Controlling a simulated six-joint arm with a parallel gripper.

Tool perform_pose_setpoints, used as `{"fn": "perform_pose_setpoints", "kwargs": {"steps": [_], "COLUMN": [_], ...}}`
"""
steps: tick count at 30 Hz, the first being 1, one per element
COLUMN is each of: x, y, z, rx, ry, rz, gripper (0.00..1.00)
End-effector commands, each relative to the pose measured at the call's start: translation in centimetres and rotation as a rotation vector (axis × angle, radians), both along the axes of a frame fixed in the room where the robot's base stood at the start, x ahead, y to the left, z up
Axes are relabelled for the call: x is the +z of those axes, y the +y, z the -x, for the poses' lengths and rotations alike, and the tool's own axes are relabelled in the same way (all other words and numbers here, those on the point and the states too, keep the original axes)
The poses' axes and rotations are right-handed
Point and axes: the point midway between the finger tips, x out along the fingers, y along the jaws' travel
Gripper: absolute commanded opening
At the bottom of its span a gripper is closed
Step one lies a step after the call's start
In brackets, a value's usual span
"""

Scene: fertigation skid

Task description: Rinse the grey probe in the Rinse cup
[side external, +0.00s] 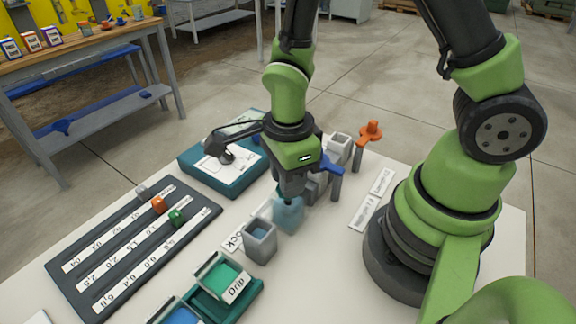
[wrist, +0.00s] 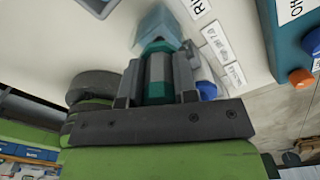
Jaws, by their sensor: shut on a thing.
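My gripper (side external: 287,187) points down over a translucent pale-blue cup (side external: 288,214) on the white table. In the wrist view my gripper (wrist: 157,82) is shut on the grey probe (wrist: 158,68), which has dark-green bands. The probe's lower end meets the blue cup (wrist: 160,28); I cannot tell how deep it sits inside. A label starting "Ri" (wrist: 198,7) lies beside this cup. In the side view the probe is mostly hidden by the gripper and cup.
A grey square cup (side external: 260,242) stands close in front of the blue cup. A green Drip tray (side external: 224,280) is nearer the camera. A dark slotted board (side external: 130,245) lies left, a teal instrument box (side external: 190,165) behind. Grey holders and an orange-topped post (side external: 370,131) stand right.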

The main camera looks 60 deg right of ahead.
Motion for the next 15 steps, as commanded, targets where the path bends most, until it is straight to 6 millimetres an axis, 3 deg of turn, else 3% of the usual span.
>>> {"fn": "perform_pose_setpoints", "kwargs": {"steps": [15], "x": [0.22], "y": [0.01], "z": [-0.03], "rx": [0.0], "ry": [-0.001], "rz": [0.0], "gripper": [0.0]}}
